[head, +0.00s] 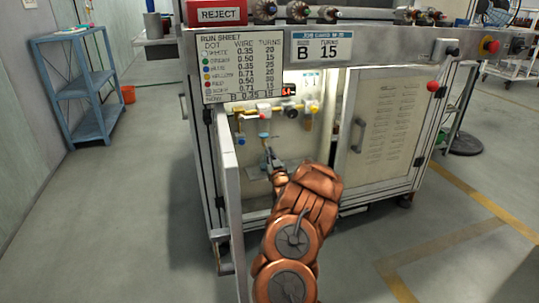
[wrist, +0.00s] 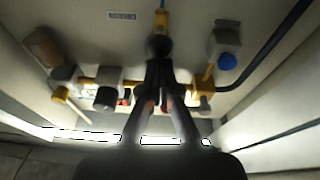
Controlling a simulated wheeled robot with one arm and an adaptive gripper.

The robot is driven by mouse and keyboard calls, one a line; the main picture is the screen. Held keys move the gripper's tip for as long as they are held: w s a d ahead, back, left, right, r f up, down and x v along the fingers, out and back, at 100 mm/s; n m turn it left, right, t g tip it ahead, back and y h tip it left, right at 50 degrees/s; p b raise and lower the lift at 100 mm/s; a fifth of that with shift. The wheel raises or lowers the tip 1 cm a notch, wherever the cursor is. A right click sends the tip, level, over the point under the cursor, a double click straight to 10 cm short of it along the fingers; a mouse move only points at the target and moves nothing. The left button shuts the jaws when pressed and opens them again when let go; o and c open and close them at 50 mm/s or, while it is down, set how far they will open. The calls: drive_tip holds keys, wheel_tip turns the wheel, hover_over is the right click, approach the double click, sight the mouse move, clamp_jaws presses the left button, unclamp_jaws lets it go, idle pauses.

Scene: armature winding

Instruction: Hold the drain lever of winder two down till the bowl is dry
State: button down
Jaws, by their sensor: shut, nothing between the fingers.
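The open cabinet (head: 330,120) under the run sheet holds a row of pipe fittings (head: 285,108) with white and yellow parts. My arm reaches in through the doorway. My gripper (head: 268,152) is shut and empty, just below a small blue part on the fittings. In the wrist view my gripper (wrist: 160,68) has its fingertips together at a dark rounded part (wrist: 158,45) with a yellow-orange stem (wrist: 161,20). I cannot tell whether they touch it. The drain lever and the bowl are not clearly told apart, and no water level or winder number can be read.
The open cabinet door (head: 229,190) stands close left of my arm. A closed vented door (head: 390,125) is to the right. A blue knob (wrist: 227,61) and a dark hose (wrist: 275,50) are near the fingers.

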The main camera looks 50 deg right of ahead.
drive_tip(key=s+a+r+p, duration=0.1)
drive_tip(key=s+a+p, duration=0.4)
drive_tip(key=s, duration=0.4)
drive_tip(key=shift+s+a+r+p, duration=0.25)
drive_tip(key=shift+a+p, duration=0.1)
drive_tip(key=shift+a, duration=0.4)
idle(0.5)
